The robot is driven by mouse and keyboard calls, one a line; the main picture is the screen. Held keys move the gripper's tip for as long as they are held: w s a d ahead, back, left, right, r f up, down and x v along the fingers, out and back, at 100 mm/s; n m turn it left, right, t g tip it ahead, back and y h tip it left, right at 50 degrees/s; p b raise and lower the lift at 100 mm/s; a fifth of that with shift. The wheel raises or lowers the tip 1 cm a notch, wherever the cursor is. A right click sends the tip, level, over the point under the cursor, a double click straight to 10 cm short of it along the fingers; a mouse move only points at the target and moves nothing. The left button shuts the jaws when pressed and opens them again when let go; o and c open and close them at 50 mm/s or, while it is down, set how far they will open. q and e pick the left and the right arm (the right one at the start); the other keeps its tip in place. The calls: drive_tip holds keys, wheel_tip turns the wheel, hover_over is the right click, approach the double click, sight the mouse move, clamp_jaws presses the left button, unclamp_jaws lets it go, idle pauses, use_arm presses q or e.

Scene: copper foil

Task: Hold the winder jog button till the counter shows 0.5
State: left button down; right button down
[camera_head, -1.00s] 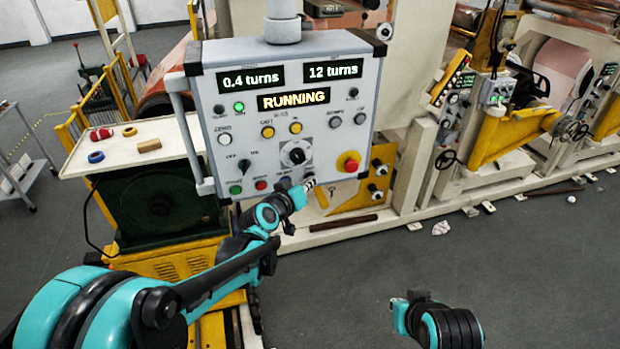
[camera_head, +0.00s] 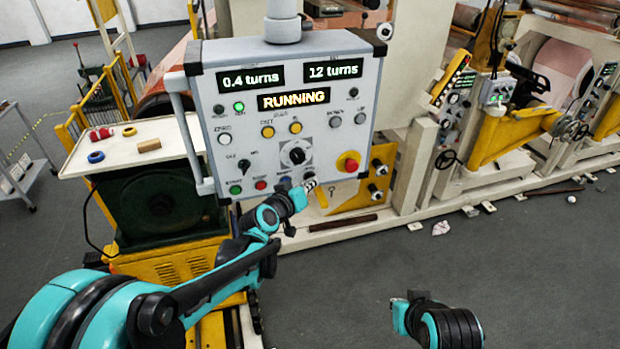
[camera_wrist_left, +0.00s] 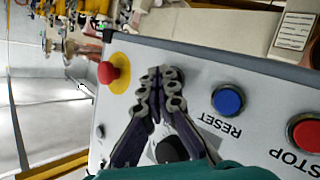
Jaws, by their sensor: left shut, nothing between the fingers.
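The grey control panel (camera_head: 300,110) hangs in front of me. Its counter (camera_head: 250,79) reads 0.4 turns, the set display (camera_head: 333,70) reads 12 turns, and a lit sign (camera_head: 293,99) reads RUNNING. My left gripper (camera_head: 309,186) is at the panel's lower edge. In the left wrist view its fingers (camera_wrist_left: 162,76) are shut together with nothing between them, tips at the panel face between the red emergency stop (camera_wrist_left: 106,72) and the blue RESET button (camera_wrist_left: 228,99). The jog button is not visible; the fingertips may cover it. Contact cannot be told for certain. My right gripper's fingers do not show.
The red STOP button (camera_wrist_left: 305,132) lies beyond RESET. A yellow-ringed emergency stop (camera_head: 349,162) sits right of my left gripper. A handle bar (camera_head: 187,130) runs along the panel's left side. A white table (camera_head: 125,140) with small items stands left.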

use_arm(q)
drive_tip(key=shift+s+d, duration=0.15)
drive_tip(key=shift+s, duration=0.45)
drive_tip(key=shift+s, duration=0.1)
drive_tip(key=shift+s+d, duration=0.25)
drive_tip(key=shift+s, duration=0.5)
drive_tip(key=shift+s+d, duration=0.3)
drive_tip(key=shift+s, duration=0.5)
drive_tip(key=shift+s+d, duration=0.25)
drive_tip(key=shift+s, duration=0.5)
drive_tip(key=s+a+f+g+y+b, duration=0.2)
drive_tip(key=s+a+f+b, duration=0.4)
drive_tip(key=s+f+b, duration=0.2)
drive_tip(key=s+a+f+g+y+b, duration=0.2)
drive_tip(key=s+a+f+b, duration=0.4)
drive_tip(key=f, duration=0.6)
drive_tip(key=s+a+f+g+y+b, duration=0.2)
drive_tip(key=s+a+f+b, duration=0.3)
drive_tip(key=s+f+b, duration=0.6)
drive_tip(key=shift+s+a, duration=0.4)
drive_tip(key=shift+s, duration=0.1)
